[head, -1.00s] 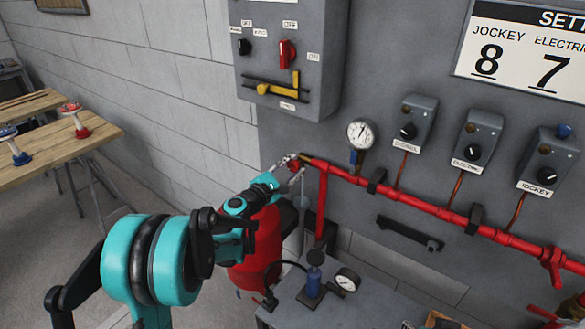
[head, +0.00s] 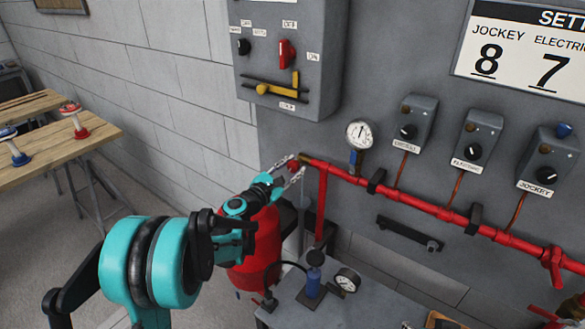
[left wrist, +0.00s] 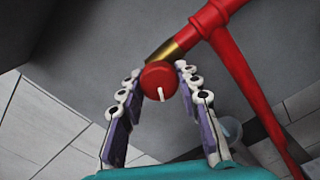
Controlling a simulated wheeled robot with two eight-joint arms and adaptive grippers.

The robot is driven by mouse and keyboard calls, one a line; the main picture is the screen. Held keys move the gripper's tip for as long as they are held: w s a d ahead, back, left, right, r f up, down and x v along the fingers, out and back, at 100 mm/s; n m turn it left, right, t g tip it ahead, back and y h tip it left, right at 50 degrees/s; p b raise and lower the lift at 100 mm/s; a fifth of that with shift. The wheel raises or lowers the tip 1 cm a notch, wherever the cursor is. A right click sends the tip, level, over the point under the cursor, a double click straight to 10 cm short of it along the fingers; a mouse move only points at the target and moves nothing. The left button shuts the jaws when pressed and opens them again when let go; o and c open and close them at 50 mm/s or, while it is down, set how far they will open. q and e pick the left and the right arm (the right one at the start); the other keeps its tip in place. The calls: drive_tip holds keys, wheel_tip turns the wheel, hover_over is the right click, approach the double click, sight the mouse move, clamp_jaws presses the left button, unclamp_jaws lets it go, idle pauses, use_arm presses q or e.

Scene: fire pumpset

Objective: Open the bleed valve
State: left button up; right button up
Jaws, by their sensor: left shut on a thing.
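The bleed valve has a round red knob (left wrist: 159,80) with a white pointer mark, at the end of a brass stem on the red pipe. In the left wrist view the mark points down and slightly right. In the head view the knob (head: 293,166) is small and partly covered by my fingers. My left gripper (head: 291,169) is shut on the knob, with one finger on each side of it; the fingers also show in the left wrist view (left wrist: 159,82). My right gripper is in no view.
The red pipe (head: 420,204) runs right along the grey panel, with a pressure gauge (head: 360,134) above it. A grey control box (head: 285,65) hangs above. A red cylinder (head: 258,250) and a small bench with a blue pump (head: 314,283) stand below. A wooden table (head: 60,150) is at left.

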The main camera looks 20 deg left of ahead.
use_arm(q)
drive_tip(key=o, duration=1.2)
drive_tip(key=shift+c, duration=0.2)
drive_tip(key=shift+s, duration=0.1)
drive_tip(key=v, duration=1.2)
